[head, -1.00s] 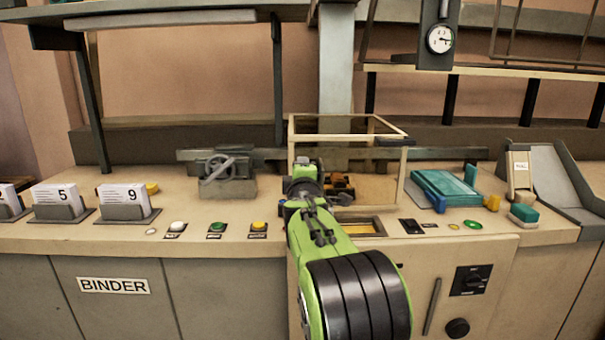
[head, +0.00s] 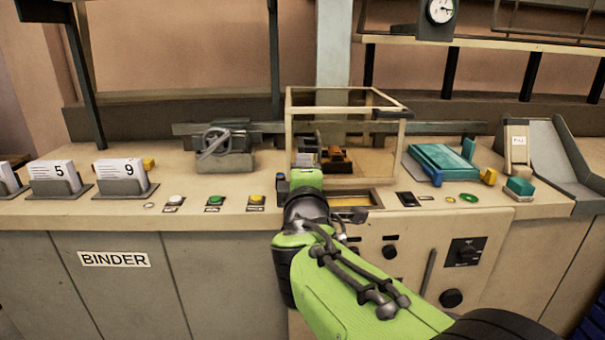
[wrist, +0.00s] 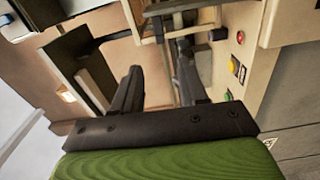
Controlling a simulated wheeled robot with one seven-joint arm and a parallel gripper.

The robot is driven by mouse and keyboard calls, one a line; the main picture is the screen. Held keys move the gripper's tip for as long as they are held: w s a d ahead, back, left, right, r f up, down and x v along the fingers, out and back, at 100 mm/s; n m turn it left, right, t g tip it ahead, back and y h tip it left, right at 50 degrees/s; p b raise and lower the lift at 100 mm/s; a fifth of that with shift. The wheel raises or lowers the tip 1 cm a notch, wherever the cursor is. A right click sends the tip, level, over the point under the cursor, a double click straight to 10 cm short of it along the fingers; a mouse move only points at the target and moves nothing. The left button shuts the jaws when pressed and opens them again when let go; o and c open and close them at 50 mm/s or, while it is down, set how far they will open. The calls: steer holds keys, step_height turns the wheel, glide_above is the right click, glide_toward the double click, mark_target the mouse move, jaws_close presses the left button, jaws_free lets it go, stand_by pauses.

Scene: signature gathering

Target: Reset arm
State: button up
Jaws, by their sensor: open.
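My green arm reaches up from the lower right of the head view.
The counter holds a machine with a handwheel (head: 225,150), number cards (head: 122,178), buttons (head: 215,200) and a teal tray (head: 443,162). A grey chute (head: 560,165) is at right. The cabinet front (head: 115,300) lies below. Overhead frames stand behind.

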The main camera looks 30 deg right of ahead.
stand_by(0.4)
steer(key=s+a+f+m+g+y, duration=0.55)
steer(key=s+a+f, duration=0.3)
steer(key=s, duration=0.35)
steer(key=s+a+f+m+g+y, duration=0.4)
steer(key=s+a+f+m, duration=0.2)
steer(key=s+a+f, duration=0.45)
step_height(320, 180, up, 15)
steer(key=s+d+p, duration=0.2)
steer(key=p, duration=1.2)
steer(key=shift+d+r, duration=0.15)
steer(key=shift+d, duration=0.05)
